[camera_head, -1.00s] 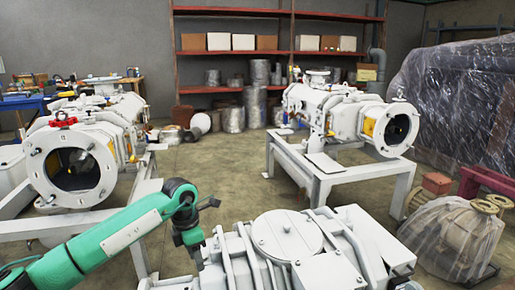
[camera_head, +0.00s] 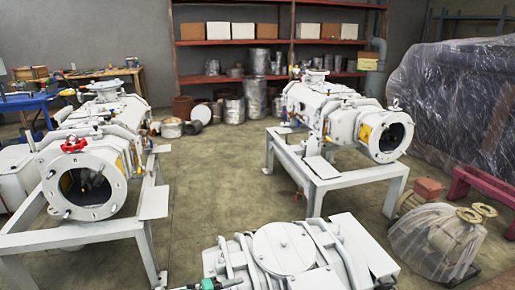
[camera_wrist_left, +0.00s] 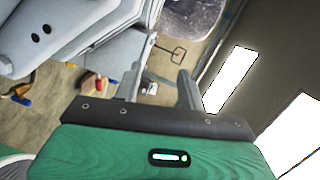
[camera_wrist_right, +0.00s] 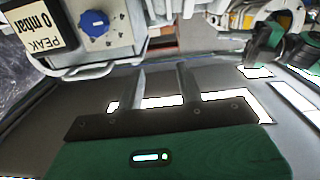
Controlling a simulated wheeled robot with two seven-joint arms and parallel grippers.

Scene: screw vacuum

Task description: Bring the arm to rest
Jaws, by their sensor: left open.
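In the head view my left arm is almost out of the picture; only a small green and dark piece of an arm shows at the bottom edge. My left gripper (camera_wrist_left: 158,88) shows in its own wrist view with its two fingers apart and nothing between them. My right gripper (camera_wrist_right: 161,88) shows in its wrist view, fingers apart and empty. A white screw vacuum pump (camera_head: 325,250) stands at the bottom centre of the head view, its lower part cut off. Neither gripper is seen touching anything.
White pumps on stands are at the left (camera_head: 85,190) and back right (camera_head: 330,112). A wrapped machine (camera_head: 445,90) and a covered bundle (camera_head: 435,240) are at the right. A blue-knobbed device (camera_wrist_right: 95,25) appears in the right wrist view. The central floor (camera_head: 225,175) is clear.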

